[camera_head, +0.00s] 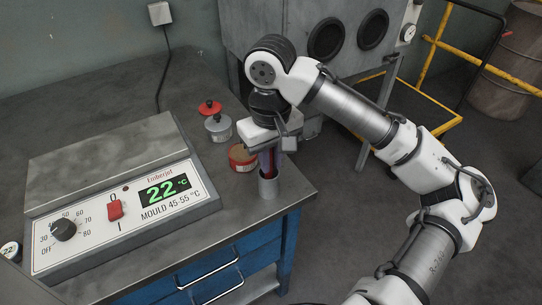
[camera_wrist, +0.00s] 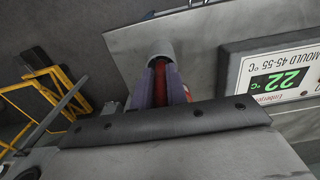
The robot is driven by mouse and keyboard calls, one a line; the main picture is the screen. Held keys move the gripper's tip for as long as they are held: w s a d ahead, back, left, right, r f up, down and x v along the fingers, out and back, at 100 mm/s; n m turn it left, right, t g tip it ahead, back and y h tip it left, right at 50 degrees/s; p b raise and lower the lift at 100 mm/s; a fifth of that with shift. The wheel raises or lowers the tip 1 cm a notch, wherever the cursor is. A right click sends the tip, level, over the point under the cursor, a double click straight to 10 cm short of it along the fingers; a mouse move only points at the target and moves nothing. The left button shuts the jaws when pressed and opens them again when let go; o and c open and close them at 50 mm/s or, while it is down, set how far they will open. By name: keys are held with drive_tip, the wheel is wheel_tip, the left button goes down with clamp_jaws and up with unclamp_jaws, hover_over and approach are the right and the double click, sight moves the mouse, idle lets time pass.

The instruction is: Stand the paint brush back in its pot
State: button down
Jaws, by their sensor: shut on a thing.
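The pot is a grey metal cylinder (camera_head: 268,186) near the right front corner of the bench. My gripper (camera_head: 269,165) points down just above the pot and is shut on the paint brush (camera_wrist: 160,84), whose red handle shows between the fingers in the wrist view. The pot's rim (camera_wrist: 160,48) appears right beyond the fingertips there. The brush lines up with the pot's mouth. How far the brush's lower end reaches into the pot is hidden.
A red tin (camera_head: 242,158) stands close behind the pot, and a grey can with a red knob (camera_head: 217,127) is behind that. The mould heater (camera_head: 125,205), reading 22 °C, fills the bench to the left. The bench edge (camera_head: 306,194) is near the pot.

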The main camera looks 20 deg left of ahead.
drive_tip(key=shift+c, duration=0.6)
unclamp_jaws()
idle(0.8)
wheel_tip(320, 180, up, 10)
drive_tip(key=p, duration=1)
idle(0.3)
idle(0.5)
